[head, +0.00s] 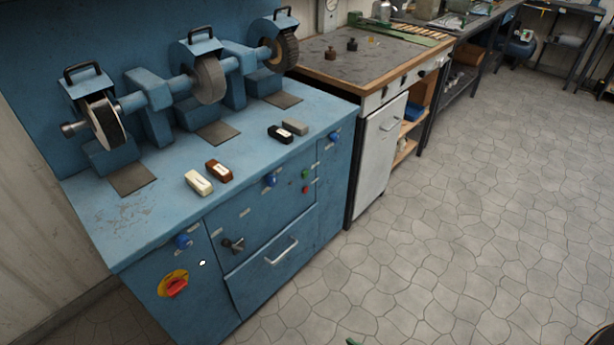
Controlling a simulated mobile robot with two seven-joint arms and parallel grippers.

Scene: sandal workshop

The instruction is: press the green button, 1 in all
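A small round green button (306,174) sits on the front face of the blue machine cabinet (262,217), near its right part. A red button (305,189) is just below it. Nothing covers the green button, and I cannot tell whether it is pressed. Neither of my grippers shows in the head view.
Grinding wheels (209,80) stand on the blue cabinet, with several small blocks (199,182) near its front edge. A red rotary switch (176,287) and a drawer handle (281,251) stick out of its front. A workbench (365,65) adjoins it. The tiled floor (470,220) is clear.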

